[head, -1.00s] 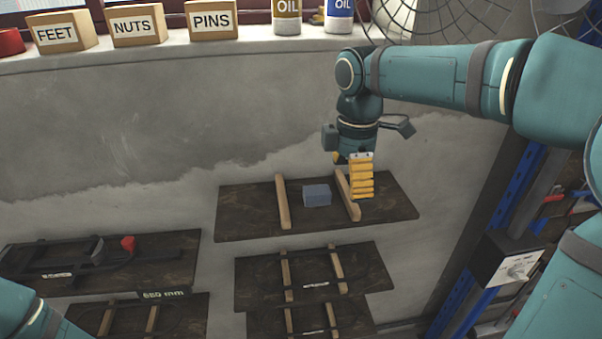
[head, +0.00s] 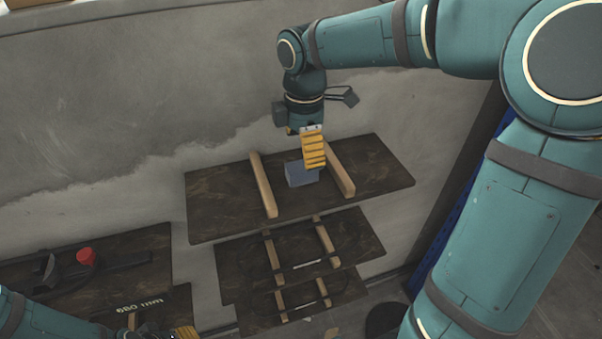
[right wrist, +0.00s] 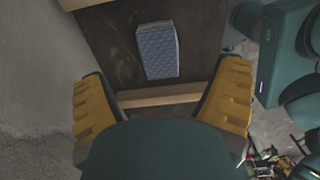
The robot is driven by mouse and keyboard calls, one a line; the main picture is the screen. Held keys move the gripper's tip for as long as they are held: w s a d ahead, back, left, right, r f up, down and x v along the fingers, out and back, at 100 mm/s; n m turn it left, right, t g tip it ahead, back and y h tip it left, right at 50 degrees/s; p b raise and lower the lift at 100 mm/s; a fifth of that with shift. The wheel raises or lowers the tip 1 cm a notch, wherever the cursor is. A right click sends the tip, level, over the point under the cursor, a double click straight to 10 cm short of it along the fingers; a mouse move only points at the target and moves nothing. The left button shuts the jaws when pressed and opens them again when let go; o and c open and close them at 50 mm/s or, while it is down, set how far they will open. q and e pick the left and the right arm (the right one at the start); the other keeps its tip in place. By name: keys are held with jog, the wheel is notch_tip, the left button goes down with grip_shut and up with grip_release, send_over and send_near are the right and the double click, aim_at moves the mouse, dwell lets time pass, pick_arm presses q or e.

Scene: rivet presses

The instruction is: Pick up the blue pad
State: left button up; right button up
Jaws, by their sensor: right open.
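The blue pad (head: 302,175) is a small blue-grey block lying on the top dark shelf (head: 225,205), between two wooden strips. My right gripper (head: 314,152) hangs above and partly in front of it in the head view, with yellow ribbed fingers pointing down. In the right wrist view the pad (right wrist: 158,50) shows a patterned face on the dark board, beyond the fingertips. The right gripper (right wrist: 165,95) is open and empty, its fingers wide apart. My left gripper (head: 180,333) shows only as a yellow bit at the bottom edge, mostly cut off.
A left wooden strip (head: 263,185) and a right wooden strip (head: 341,170) flank the pad. Lower shelves (head: 235,262) with strips sit below. At left, a dark shelf carries a dark tool with a red knob (head: 86,256). A concrete wall (head: 120,110) stands behind.

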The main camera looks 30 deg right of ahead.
aim_at(301, 166)
jog(key=shift+w+a+f+b, duration=0.1)
jog(key=shift+f+b, duration=0.15)
jog(key=shift+f, duration=1.3)
jog(key=shift+a+f+b, duration=0.1)
jog(key=shift+f+b, duration=0.15)
jog(key=shift+f, duration=1.3)
jog(key=c, duration=1.2)
